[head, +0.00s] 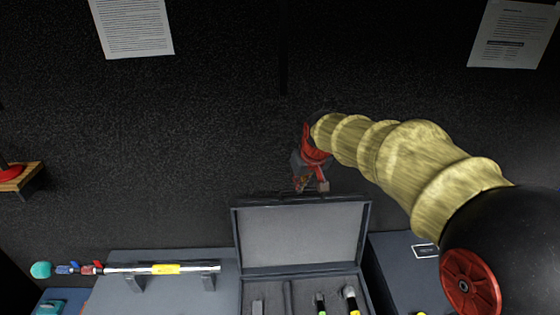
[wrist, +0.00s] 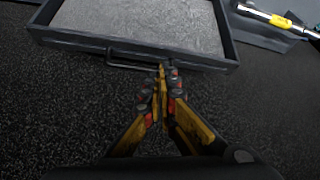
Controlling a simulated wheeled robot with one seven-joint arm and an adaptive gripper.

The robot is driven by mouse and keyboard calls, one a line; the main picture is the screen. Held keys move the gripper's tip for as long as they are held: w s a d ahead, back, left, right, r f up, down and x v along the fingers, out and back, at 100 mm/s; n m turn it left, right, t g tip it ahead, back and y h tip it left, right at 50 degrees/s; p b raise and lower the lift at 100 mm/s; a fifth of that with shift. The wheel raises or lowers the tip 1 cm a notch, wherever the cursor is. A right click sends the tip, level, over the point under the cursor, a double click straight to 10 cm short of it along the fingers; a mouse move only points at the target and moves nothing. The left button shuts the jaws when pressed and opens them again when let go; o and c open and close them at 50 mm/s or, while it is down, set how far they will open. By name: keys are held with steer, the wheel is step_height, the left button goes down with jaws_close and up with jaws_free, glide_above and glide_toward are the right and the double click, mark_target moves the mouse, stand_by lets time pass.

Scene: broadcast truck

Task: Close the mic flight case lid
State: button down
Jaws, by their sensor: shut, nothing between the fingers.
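The mic flight case stands on the bench at the bottom centre of the head view, its base (head: 303,269) holding several microphones in dark foam. Its grey-lined lid (head: 299,235) is open and stands up at the back. In the wrist view the lid's grey inner face (wrist: 145,22) fills the top, with a dark frame and a handle (wrist: 135,62) on its edge. My gripper (head: 311,186) is just above and behind the lid's top edge, near its middle. In the wrist view the gripper (wrist: 162,70) is shut and empty, its fingertips close to the handle; contact cannot be told.
A boom pole (head: 190,268) with a teal tip lies on supports on a grey case left of the flight case. Another dark case (head: 395,262) stands to the right. The dark wall behind carries two paper sheets (head: 132,27). A small wooden shelf (head: 22,178) is at far left.

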steer(key=w+a+n+p, duration=0.1)
steer(key=w+a+p, duration=0.4)
steer(key=w+p, duration=0.45)
steer(key=s+p+x, duration=0.1)
steer(key=p+x, duration=0.2)
steer(key=x, duration=0.6)
steer(key=shift+d+f, duration=0.35)
steer(key=shift+f, duration=0.2)
steer(key=shift+s+b, duration=0.1)
steer(key=shift+b, duration=0.2)
